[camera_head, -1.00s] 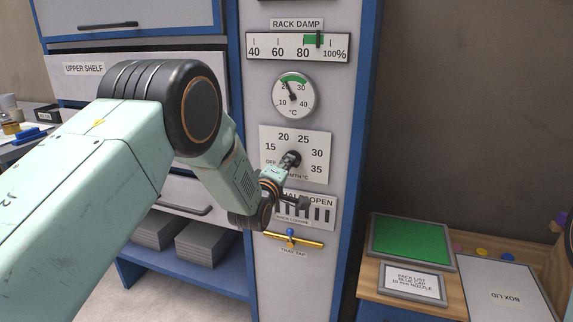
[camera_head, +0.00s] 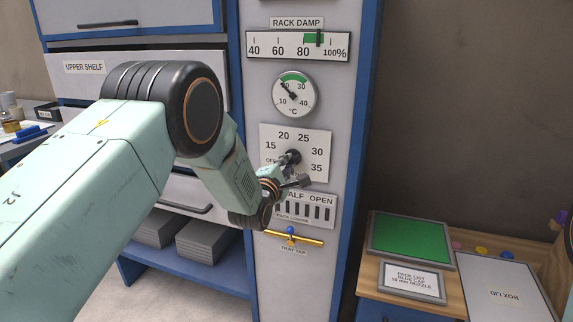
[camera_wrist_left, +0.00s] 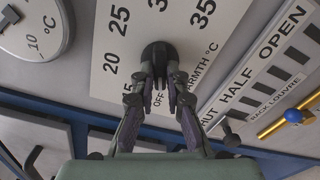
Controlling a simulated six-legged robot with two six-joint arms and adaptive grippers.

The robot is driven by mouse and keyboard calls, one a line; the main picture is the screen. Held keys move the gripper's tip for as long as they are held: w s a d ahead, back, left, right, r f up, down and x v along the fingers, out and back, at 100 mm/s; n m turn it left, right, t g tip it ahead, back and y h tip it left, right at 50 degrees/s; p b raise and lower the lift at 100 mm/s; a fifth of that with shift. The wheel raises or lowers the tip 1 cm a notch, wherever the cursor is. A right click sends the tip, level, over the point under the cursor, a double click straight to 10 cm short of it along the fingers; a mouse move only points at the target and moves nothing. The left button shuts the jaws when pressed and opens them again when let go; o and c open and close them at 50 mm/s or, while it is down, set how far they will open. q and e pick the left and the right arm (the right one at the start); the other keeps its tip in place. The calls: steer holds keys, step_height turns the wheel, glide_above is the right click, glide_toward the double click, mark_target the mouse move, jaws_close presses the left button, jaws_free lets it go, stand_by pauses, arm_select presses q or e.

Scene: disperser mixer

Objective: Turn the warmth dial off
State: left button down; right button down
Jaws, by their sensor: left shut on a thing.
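The warmth dial is a black knob (camera_head: 292,157) on a white plate marked OFF, 15, 20, 25, 30 and 35. It also shows in the left wrist view (camera_wrist_left: 159,54). My left gripper (camera_head: 287,165) reaches it from below left. In the left wrist view its two fingers (camera_wrist_left: 160,78) are shut on the knob from both sides, with the OFF mark visible between them. The fingers partly cover the knob, and I cannot tell which mark its pointer faces. My right gripper is not in view.
A round °C gauge (camera_head: 294,94) sits above the dial, its needle pointing up-left. A bench with a green mat (camera_head: 410,244) stands at the right.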

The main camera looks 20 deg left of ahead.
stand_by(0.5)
arm_select(q)
steer(key=c, duration=1.4)
jaws_free()
steer(key=shift+o, duration=0.2)
steer(key=shift+s, duration=0.1)
steer(key=s, duration=1.1)
steer(key=shift+s+a, duration=0.2)
steer(key=shift+s, duration=0.2)
